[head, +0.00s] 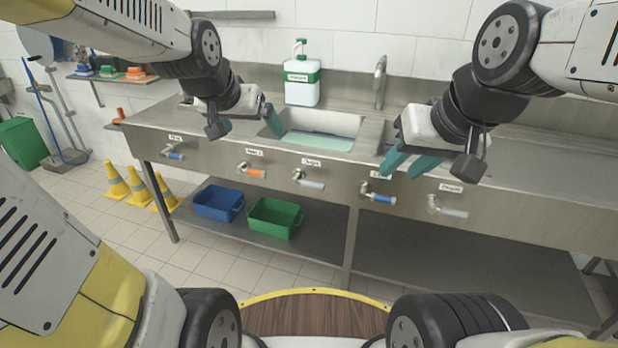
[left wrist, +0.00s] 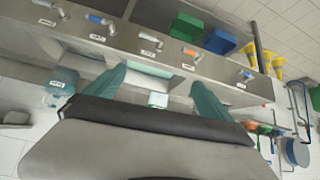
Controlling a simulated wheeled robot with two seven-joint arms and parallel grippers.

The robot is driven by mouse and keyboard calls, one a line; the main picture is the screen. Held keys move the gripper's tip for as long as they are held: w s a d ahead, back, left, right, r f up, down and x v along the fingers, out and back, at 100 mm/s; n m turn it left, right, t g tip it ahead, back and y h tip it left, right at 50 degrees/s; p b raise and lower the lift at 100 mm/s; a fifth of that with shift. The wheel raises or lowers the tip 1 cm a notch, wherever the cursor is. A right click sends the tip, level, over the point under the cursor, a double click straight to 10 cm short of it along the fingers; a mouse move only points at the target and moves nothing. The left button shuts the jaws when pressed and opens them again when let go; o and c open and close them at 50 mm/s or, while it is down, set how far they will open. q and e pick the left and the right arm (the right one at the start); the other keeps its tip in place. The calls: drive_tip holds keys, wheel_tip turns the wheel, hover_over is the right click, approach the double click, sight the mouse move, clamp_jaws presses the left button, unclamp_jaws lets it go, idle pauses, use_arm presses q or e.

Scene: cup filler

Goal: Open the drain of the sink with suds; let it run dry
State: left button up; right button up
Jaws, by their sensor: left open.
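A sink basin (head: 325,140) set in the steel counter holds pale teal liquid; I cannot make out foam. Below it, on the front panel, are labelled valves: a blue-handled one (head: 173,155) at far left, an orange one (head: 251,172), a grey one (head: 309,181), another blue one (head: 378,198) and a grey one (head: 448,210) at right. The labels are too small to read surely. My left gripper (head: 246,122) is open and empty at the basin's left; its spread fingers show in the left wrist view (left wrist: 155,92). My right gripper (head: 408,166) looks open above the right blue valve, hiding part of a second basin.
A white and green pump bottle (head: 302,85) stands behind the basin, left of the tap (head: 380,80). Blue (head: 218,203) and green (head: 274,217) crates sit on the lower shelf. Yellow cones (head: 137,184) stand at left. Space in front of the valve panel is clear.

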use_arm(q)
drive_tip(key=w+d+f+m+t, duration=0.1)
drive_tip(key=w+f, duration=0.3)
drive_tip(key=w, duration=0.4)
drive_tip(key=w+d+f+m+t, duration=0.15)
drive_tip(key=w+f, duration=0.25)
drive_tip(key=w, duration=0.4)
drive_tip(key=t+h, duration=0.4)
hover_over(312, 187)
drive_tip(key=s+a, duration=0.3)
drive_tip(key=a, duration=0.1)
wheel_tip(312, 187, down, 21)
drive_tip(key=s+d+f+n+t, duration=0.1)
drive_tip(key=s+d+f+t, duration=0.15)
drive_tip(key=f, duration=0.75)
drive_tip(key=shift+y, duration=0.3)
drive_tip(key=x, duration=0.6)
drive_tip(key=shift+w+d, duration=0.1)
drive_tip(key=shift+w, duration=0.25)
drive_tip(key=shift+c, duration=0.4)
clamp_jaws()
